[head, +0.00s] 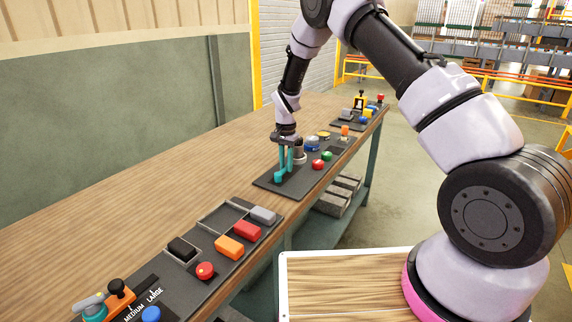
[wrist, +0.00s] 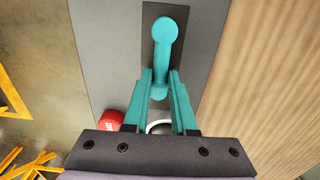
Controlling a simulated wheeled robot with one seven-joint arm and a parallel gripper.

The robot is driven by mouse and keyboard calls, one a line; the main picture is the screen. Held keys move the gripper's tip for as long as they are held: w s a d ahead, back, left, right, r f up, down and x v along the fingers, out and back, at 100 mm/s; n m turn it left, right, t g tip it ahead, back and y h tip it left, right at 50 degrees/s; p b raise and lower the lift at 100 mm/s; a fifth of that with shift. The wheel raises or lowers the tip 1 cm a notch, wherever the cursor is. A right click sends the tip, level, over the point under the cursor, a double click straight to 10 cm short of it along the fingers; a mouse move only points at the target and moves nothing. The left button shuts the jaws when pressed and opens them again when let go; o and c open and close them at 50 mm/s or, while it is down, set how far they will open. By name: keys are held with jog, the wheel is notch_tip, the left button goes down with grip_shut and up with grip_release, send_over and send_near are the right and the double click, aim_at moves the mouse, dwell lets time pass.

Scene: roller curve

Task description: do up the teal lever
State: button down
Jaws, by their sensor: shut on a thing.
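The teal lever (head: 279,177) stands on the middle dark panel (head: 265,182) on the long bench. In the wrist view the teal lever (wrist: 165,32) has a round end pointing away from my gripper and a narrow arm running back between the fingers. My gripper (head: 284,168) reaches down from above, and its two fingers are also teal. In the wrist view my gripper (wrist: 160,76) is closed on the near part of the lever, one finger on each side. The lever's pivot is hard to make out.
A nearer panel holds orange and red blocks (head: 229,247). The wooden bench top (head: 150,190) left of the panels is bare.

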jog(key=shift+s+d, duration=0.1)
dwell(0.4)
jog(key=m, duration=0.2)
jog(key=s+d+m, duration=0.1)
jog(key=m, duration=0.1)
jog(key=shift+s+d+m, duration=0.15)
jog(key=shift+s+m, duration=0.05)
jog(key=shift+m, duration=0.2)
jog(key=m, duration=0.1)
jog(key=s+m, duration=0.1)
jog(key=m, duration=0.1)
jog(key=shift+s+d+m, duration=0.3)
jog(key=s+m, duration=0.1)
jog(key=m, duration=0.1)
jog(key=s+m, duration=0.1)
jog(key=m, duration=0.1)
jog(key=shift+s+a+m, duration=0.1)
jog(key=shift+s+m, duration=0.25)
jog(key=shift+m, duration=0.55)
jog(key=shift+s+a+m, duration=0.1)
jog(key=shift+s+m, duration=0.25)
jog(key=shift+m, duration=0.55)
jog(key=shift+s+a+m, duration=0.1)
jog(key=shift+s+m, duration=0.25)
jog(key=shift+m, duration=0.55)
jog(key=shift+a, duration=0.1)
jog(key=c, duration=0.7)
grip_release()
